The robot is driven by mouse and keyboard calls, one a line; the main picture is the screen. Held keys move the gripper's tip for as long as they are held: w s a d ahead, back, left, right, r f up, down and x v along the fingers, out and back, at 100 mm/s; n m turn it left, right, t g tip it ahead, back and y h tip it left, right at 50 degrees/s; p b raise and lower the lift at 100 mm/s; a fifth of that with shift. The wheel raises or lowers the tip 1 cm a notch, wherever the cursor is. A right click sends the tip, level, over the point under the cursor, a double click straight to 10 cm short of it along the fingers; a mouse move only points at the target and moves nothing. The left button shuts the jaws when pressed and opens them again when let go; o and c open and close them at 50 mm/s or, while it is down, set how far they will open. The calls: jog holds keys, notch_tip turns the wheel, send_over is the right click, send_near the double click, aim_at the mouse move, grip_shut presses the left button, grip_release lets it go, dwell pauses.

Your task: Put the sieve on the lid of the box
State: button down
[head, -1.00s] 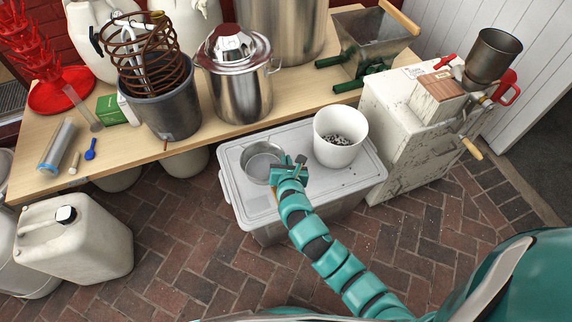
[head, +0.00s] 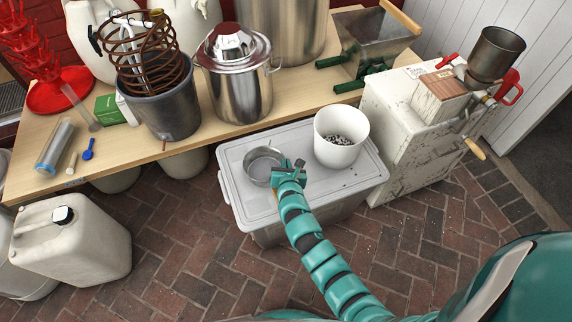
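The sieve (head: 263,166), a round metal one with a fine mesh, is at the left part of the grey-white box lid (head: 240,203). It looks to be resting on the lid, though a small gap beneath it cannot be ruled out. My gripper (head: 289,172) is at the sieve's right rim. Its fingers are small and overlap the rim, so I cannot tell whether they grip it or are apart. The box (head: 268,235) is a storage box standing on the brick floor, with its lid on.
A white bucket (head: 340,150) with dark bits inside stands on the lid, right of my gripper. A wooden table (head: 225,133) with a steel pot (head: 238,95) and coil bucket is behind. A white cabinet (head: 405,150) stands right. A white jerrycan (head: 75,245) is at left.

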jog(key=shift+f, duration=0.1)
jog(key=c, duration=1.6)
grip_release()
jog(key=p+v, duration=0.1)
jog(key=v, duration=1.1)
